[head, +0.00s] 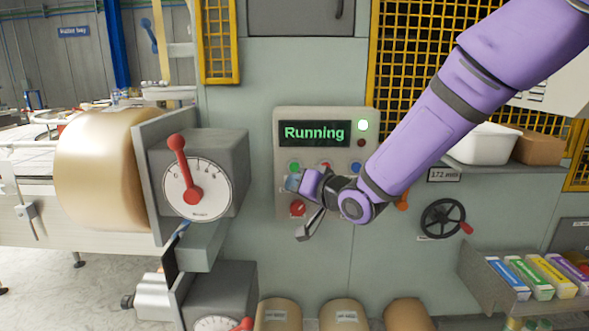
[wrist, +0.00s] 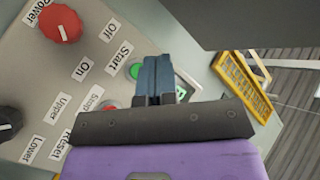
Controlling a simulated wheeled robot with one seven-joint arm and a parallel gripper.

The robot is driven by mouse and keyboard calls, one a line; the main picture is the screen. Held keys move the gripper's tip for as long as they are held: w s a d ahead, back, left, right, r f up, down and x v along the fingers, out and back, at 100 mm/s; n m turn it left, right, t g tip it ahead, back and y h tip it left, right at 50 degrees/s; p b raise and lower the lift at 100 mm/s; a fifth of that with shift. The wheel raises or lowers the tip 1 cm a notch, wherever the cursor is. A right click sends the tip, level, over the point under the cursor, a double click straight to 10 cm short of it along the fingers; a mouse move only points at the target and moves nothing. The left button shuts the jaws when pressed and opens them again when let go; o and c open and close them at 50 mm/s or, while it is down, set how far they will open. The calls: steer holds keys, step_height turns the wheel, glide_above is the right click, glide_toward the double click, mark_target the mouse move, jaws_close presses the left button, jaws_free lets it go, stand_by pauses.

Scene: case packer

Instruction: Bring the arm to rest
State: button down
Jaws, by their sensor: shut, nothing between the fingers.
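My purple arm reaches in from the upper right in the head view. My gripper (head: 292,183) is in front of the control panel (head: 285,125), at its row of buttons. In the wrist view my gripper (wrist: 158,62) has its blue fingers together with nothing between them. The fingertips are close to the green Start button (wrist: 135,71); I cannot tell whether they touch it. The panel's screen (head: 315,133) reads "Running" and a green lamp beside it is lit.
A dial box with a red lever (head: 177,143) stands left of the panel. A handwheel (head: 443,219), a white tub (head: 487,144) on a shelf and a rack of coloured cartons (head: 540,275) are to the right. Large rolls stand below.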

steer(key=shift+d, duration=0.1)
steer(key=s+d+r+g+h, duration=0.1)
steer(key=s+d+r+h, duration=0.2)
steer(key=d, duration=0.4)
steer(key=s+d+r+h, duration=0.2)
steer(key=s+d+h, duration=0.2)
steer(key=s+d, duration=0.15)
steer(key=s+d+r+g+h, duration=0.1)
steer(key=s+d+r+h, duration=0.15)
steer(key=d, duration=0.55)
steer(key=s+d+g+h, duration=0.1)
steer(key=s+d, duration=0.3)
steer(key=s, duration=0.6)
steer(key=s+d+m+g, duration=0.1)
steer(key=s+d+g, duration=0.2)
steer(key=s, duration=0.8)
steer(key=shift+d+f+g+h, duration=0.35)
steer(key=shift+d+f, duration=0.1)
steer(key=shift+d, duration=0.15)
steer(key=shift+s, duration=0.1)
